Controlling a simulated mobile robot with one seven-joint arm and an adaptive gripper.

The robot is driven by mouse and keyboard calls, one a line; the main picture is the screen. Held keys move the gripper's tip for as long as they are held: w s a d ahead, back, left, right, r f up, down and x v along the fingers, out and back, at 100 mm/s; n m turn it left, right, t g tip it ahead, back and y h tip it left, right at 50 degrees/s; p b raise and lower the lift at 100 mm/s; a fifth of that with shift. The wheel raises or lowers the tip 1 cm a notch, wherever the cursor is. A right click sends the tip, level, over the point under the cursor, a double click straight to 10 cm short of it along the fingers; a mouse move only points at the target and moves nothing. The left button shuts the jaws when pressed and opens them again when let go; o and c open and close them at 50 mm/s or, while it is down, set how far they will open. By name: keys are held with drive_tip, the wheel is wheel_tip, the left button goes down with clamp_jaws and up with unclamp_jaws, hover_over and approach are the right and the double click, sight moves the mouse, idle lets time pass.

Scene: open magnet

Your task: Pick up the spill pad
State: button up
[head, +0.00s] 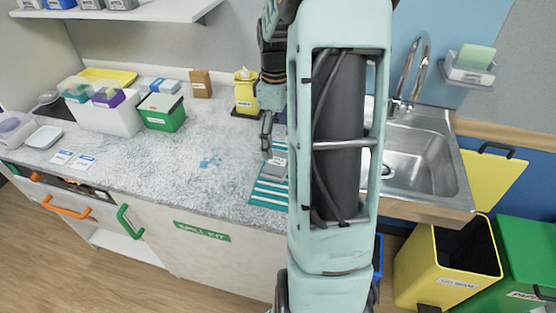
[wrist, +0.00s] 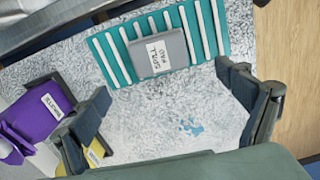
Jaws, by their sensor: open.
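The spill pad is a grey block with a white label. It lies on a teal and white striped mat (wrist: 112,72), seen whole in the wrist view (wrist: 176,48). In the head view the pad (head: 274,168) and the mat (head: 268,199) are partly hidden behind my arm. My gripper (wrist: 165,88) is open and empty, its two fingers spread wide above the counter, with the pad beyond the fingertips in the wrist view. In the head view one finger of my gripper (head: 266,138) shows just above the pad; the other is hidden by the arm.
A blue spill (head: 210,162) marks the counter (head: 150,165). A yellow container (head: 245,92), a green box (head: 162,112) and a white bin (head: 105,118) stand toward the back and left. The sink (head: 425,165) is at right. The counter's middle is largely clear.

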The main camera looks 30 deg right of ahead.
hover_over(277, 161)
wheel_tip(277, 161, down, 5)
drive_tip(key=shift+a+r, duration=0.15)
drive_tip(key=shift+r, duration=0.05)
drive_tip(key=shift+d+f+p, duration=0.2)
drive_tip(key=shift+f+p, duration=0.45)
drive_tip(key=shift+f, duration=2.05)
drive_tip(key=shift+c, duration=0.5)
drive_tip(key=c, duration=1.1)
drive_tip(key=shift+r, duration=0.15)
drive_tip(key=shift+c, duration=0.2)
